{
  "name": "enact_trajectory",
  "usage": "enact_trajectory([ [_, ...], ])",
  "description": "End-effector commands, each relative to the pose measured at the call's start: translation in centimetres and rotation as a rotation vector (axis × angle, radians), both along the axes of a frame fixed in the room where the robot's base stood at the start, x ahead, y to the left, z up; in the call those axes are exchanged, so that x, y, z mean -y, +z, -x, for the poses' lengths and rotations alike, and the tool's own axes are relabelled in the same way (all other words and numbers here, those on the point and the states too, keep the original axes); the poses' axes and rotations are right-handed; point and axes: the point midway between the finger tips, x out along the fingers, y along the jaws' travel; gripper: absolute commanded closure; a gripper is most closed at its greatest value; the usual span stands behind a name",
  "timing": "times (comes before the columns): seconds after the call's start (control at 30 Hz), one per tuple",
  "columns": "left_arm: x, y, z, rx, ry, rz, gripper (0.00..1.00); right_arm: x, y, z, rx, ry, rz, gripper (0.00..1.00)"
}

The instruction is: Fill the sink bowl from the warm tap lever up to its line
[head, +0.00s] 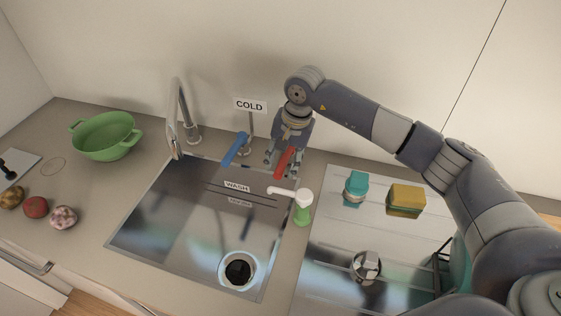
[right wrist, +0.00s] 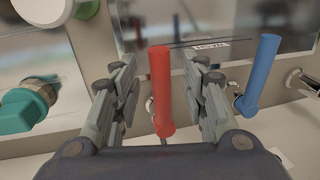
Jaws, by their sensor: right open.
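The red lever (head: 284,162) stands at the sink's back right corner and also shows in the right wrist view (right wrist: 160,90). My right gripper (head: 282,157) is open, with one finger on each side of the red lever; I cannot tell whether they touch it. The blue lever (head: 236,149) is to its left, below a "COLD" sign (head: 249,105). The sink bowl (head: 150,225) has dark lines, a "WASH" label (head: 237,185) and a second, unreadable label. I cannot tell its water level. A curved faucet (head: 178,115) stands at the back left. My left gripper is out of view.
A green and white pump bottle (head: 303,208) stands at the sink's right edge. A teal-topped item (head: 355,188) and a yellow-green sponge block (head: 405,200) are on the drainboard. A green colander (head: 105,136) and several round items are at left. The drain (head: 238,271) is near the front.

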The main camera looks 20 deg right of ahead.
Motion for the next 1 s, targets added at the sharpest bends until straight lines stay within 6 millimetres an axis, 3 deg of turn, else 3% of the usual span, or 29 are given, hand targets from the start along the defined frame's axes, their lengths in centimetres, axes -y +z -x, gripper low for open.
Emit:
enact_trajectory([
  [0.2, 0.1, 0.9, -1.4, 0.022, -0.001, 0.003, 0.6, -0.4, -2.0, -0.3, 0.0, -0.001, 0.0, 0.6],
  [0.5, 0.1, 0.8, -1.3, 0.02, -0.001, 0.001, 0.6, -0.4, -2.4, -0.3, 0.001, -0.001, 0.0, 0.6],
  [0.53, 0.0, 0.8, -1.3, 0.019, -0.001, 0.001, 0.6, -0.4, -2.4, -0.3, 0.001, -0.001, 0.0, 0.62],
  [0.7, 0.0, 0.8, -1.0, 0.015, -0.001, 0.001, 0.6, -0.4, -2.4, -0.3, 0.001, -0.001, 0.0, 1.0],
  [1.0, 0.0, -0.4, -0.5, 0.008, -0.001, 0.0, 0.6, -1.3, -2.7, -0.6, 0.002, -0.011, -0.002, 1.0],
])
